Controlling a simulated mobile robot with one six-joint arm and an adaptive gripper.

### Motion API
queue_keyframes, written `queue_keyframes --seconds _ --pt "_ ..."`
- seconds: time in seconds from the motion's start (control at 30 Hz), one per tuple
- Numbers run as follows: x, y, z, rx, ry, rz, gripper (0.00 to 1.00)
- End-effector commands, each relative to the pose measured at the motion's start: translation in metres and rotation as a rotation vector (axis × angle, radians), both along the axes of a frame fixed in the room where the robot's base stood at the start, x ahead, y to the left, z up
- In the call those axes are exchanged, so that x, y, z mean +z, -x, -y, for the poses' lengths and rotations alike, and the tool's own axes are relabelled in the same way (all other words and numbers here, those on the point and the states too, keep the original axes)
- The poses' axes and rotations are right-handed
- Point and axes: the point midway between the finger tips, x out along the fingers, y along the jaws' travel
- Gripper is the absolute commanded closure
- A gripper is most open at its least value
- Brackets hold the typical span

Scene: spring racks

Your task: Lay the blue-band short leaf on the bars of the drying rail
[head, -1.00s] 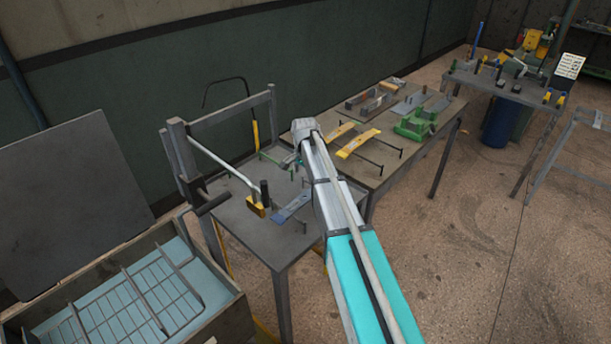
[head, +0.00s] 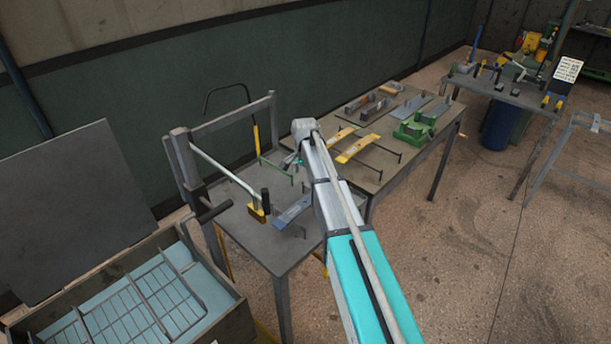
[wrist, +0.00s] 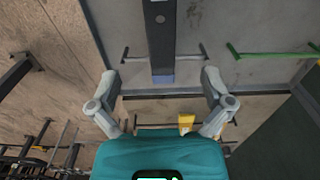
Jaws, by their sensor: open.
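The blue-band short leaf (head: 293,211) lies on the near table, left of my arm. My arm hides most of the gripper in the head view. I cannot tell which bars are the drying rail; a green bar (wrist: 270,53) stands to the right in the wrist view.
A post with a long lever (head: 225,168) and yellow block stands left of the leaf. The farther table (head: 400,175) holds yellow leaves (head: 357,148) on dark bars and a green machine (head: 413,130). An open crate with a wire rack (head: 130,305) stands at front left.

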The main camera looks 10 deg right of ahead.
Motion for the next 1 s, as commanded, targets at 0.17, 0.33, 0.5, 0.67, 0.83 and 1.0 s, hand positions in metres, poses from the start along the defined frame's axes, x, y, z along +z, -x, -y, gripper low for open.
queue_keyframes --seconds 0.17,0.33,0.5,0.67,0.83,1.0 --pt "0.0 0.001 0.0 0.001 0.0 0.0 0.0" --pt "0.0 0.017 0.0 0.04 0.0 0.0 0.0" --pt "0.0 0.063 0.001 0.169 0.001 -0.001 0.0" --pt "0.0 0.13 0.002 0.371 0.002 -0.001 0.0" --pt "0.0 0.206 0.003 0.614 0.002 -0.001 0.0" --pt "0.0 0.263 0.003 0.815 0.002 -0.002 0.0"
